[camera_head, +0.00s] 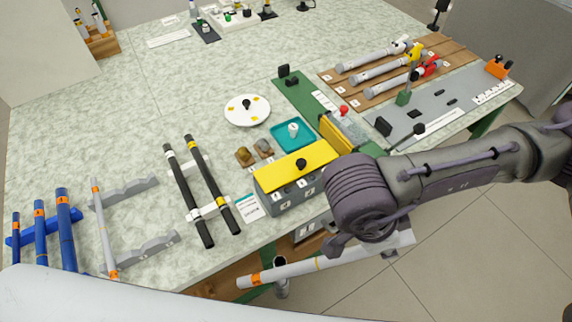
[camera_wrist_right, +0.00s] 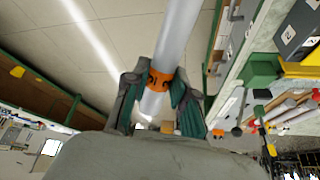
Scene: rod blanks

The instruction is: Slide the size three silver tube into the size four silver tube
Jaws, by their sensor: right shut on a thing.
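My right gripper (camera_wrist_right: 160,98) is shut on a thick silver tube (camera_wrist_right: 178,35), its fingers either side of the tube near an orange band with a dark mark I cannot read for sure. In the head view this tube (camera_head: 290,270) is held off the table, beyond its front edge, nearly level, with an orange band at its left end. A thinner silver tube (camera_head: 103,225) with orange bands lies across two grey notched supports at the table's left. I cannot read size numbers on either tube. My left gripper is not in view.
Several blue tubes (camera_head: 66,230) on a blue rack stand at far left. Two black tubes (camera_head: 212,185) lie right of the thinner silver tube. A yellow-topped grey box (camera_head: 297,166), teal tray (camera_head: 293,134) and white plate (camera_head: 247,111) sit mid-table.

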